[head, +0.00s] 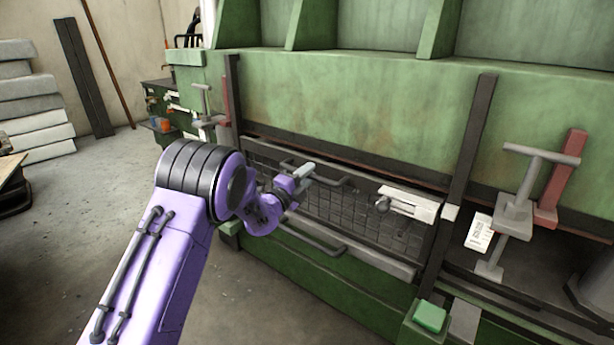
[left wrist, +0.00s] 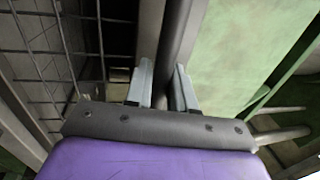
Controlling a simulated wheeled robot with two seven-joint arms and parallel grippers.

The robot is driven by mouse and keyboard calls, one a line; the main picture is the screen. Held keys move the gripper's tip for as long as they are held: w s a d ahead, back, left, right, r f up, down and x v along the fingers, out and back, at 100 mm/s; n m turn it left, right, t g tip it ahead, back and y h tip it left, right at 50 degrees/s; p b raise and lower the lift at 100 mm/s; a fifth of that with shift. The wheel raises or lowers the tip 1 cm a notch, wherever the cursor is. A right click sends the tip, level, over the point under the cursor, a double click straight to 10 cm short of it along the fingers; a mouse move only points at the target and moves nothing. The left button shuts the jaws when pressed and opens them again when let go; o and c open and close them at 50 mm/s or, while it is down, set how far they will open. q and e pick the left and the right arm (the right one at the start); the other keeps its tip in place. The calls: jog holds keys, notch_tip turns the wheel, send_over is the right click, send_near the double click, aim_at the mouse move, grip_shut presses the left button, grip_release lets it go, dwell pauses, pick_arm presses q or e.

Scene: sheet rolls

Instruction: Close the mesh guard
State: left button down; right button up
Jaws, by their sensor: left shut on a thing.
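The mesh guard (head: 345,206) is a dark grid panel in a grey frame, set between two dark upright posts on the green machine. It has an upper bar handle (head: 334,180) and a lower bar handle (head: 312,244). My left gripper (head: 303,174) is at the upper handle. In the left wrist view the two pale fingers (left wrist: 164,88) stand on either side of a dark bar (left wrist: 178,45), shut on it, with the mesh (left wrist: 65,45) to the left. A narrow dark gap shows above the panel's top edge. My right gripper is not in view.
A white latch-like fitting (head: 408,203) sits on the panel's right part. Grey clamps (head: 524,185) and a red lever (head: 560,175) stand right of it. A green button box (head: 430,317) is at the lower right. Floor (head: 90,210) is free at left, before stacked slabs (head: 35,100).

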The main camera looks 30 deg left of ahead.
pick_arm(q)
jog(key=shift+d+f, duration=0.1)
jog(key=shift+f, duration=0.3)
jog(key=c, duration=1.1)
grip_release()
jog(key=shift+r, duration=0.1)
jog(key=v, duration=1)
jog(key=shift+s, duration=0.3)
